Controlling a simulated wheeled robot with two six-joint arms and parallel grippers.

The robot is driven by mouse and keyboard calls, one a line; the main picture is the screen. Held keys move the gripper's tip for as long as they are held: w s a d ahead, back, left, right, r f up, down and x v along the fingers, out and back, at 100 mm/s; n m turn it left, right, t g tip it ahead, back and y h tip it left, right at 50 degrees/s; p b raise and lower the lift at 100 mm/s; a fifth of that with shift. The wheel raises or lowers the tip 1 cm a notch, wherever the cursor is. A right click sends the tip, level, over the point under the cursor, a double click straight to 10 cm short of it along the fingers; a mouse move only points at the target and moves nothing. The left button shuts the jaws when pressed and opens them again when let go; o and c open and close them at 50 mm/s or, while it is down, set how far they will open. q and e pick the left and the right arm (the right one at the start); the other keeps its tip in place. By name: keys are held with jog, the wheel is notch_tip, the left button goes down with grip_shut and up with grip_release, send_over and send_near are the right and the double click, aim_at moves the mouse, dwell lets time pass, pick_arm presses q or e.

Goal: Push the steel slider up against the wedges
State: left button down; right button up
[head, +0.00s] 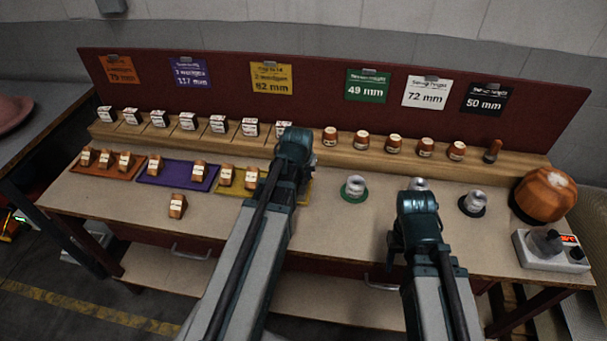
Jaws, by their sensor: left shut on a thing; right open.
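Wooden wedges with pale labels stand on an orange mat (138,172), a purple mat (168,180) and a yellow mat (235,191). A lone wedge (177,206) stands in front of the purple mat. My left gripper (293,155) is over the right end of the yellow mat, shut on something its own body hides. I cannot make out a steel slider for certain. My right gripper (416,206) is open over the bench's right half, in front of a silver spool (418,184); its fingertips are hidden.
A silver spool (355,186) stands on a green disc and another (474,202) on a black disc. A wooden ledge (290,147) carries labelled blocks and several brown pegs. A copper-coloured dome (543,194) and a control box (551,251) stand at the right. The front left bench is mostly clear.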

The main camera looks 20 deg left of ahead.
aim_at(256, 168)
pick_arm(q)
jog(key=s+a, duration=0.1)
jog(key=a, duration=0.3)
jog(key=s+a, duration=0.1)
jog(key=a, duration=0.4)
jog(key=s+a, duration=0.1)
jog(key=a, duration=0.4)
jog(key=shift+s+a, duration=0.2)
jog(key=c, duration=0.7)
grip_release()
jog(key=shift+a, duration=0.15)
jog(key=shift+s+d+r+p, duration=0.2)
jog(key=shift+r+p, duration=0.2)
jog(key=shift+p, duration=0.05)
jog(key=p+v, duration=1.2)
jog(key=v, duration=0.1)
jog(key=shift+f, duration=0.1)
